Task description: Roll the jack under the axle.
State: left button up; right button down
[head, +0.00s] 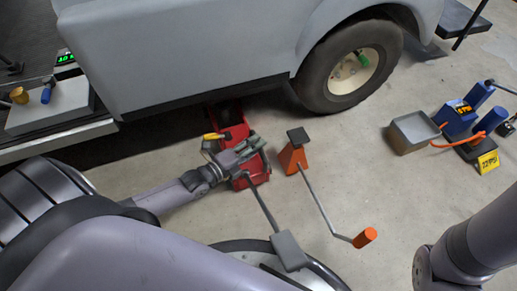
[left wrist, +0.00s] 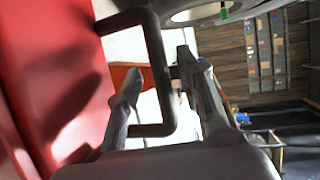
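The red jack (head: 257,170) stands on the floor beside the vehicle, its far end in the dark under the vehicle's sill. A dark lever with a grey pad (head: 289,250) extends from its near end. My left gripper (head: 256,146) is over the jack. In the left wrist view the jack's red side (left wrist: 60,75) fills the left, and a dark bracket-shaped bar (left wrist: 157,75) runs between the fingers of my left gripper (left wrist: 160,65). The fingers are apart, with visible gaps beside the bar. The axle is hidden behind the vehicle body. My right gripper is out of view.
The vehicle (head: 190,50) has its dark wheel (head: 318,75) right of the jack. An orange piece with a long rod (head: 293,158) stands close to the jack's right. A grey tray (head: 412,132) and blue equipment (head: 455,118) stand at right.

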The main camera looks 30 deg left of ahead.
pick_arm(q)
jog(key=shift+b+x, duration=0.3)
jog(key=shift+x, duration=0.75)
grip_shut()
